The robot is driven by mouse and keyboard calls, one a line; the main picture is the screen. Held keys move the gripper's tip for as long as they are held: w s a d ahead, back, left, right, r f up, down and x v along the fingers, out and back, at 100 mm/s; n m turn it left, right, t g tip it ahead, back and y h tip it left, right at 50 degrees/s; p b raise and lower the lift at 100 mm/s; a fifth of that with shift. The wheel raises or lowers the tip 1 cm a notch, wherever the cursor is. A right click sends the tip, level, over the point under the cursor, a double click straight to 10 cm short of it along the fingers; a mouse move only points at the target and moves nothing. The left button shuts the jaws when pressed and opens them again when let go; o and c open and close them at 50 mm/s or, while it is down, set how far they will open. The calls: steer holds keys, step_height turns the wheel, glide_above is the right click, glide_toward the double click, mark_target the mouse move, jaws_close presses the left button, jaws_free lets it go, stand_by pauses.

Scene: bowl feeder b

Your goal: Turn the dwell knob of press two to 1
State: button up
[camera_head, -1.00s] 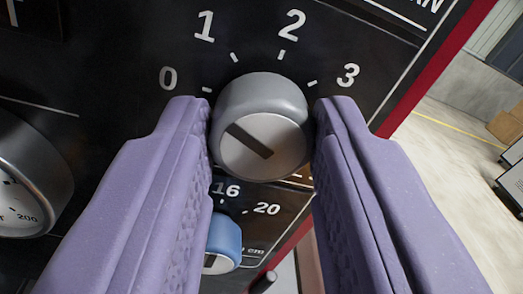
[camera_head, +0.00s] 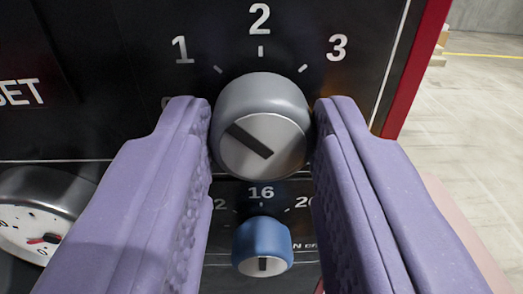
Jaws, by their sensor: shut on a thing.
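The grey round knob (camera_head: 262,105) sits on a black panel in the middle of the view, with a scale reading 1, 2 and 3 above it. The 0 is mostly hidden behind the left finger. The dark pointer line on its pale face (camera_head: 280,148) points to the upper left, a little below the direction of the 1 tick, on the side toward 0. My gripper (camera_head: 262,125) is shut on the knob, one purple finger on each side. The knob's name label is not in view.
A blue knob (camera_head: 262,240) sits just below, between my fingers, on a scale showing 16. A round gauge (camera_head: 22,225) is at the lower left. The panel's red edge (camera_head: 418,70) is at the right, with open pale floor (camera_head: 475,140) beyond it.

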steer(key=shift+f, duration=0.1)
steer(key=o, duration=1)
steer(key=shift+o, duration=0.2)
steer(key=s+p, duration=0.1)
steer(key=s, duration=0.7)
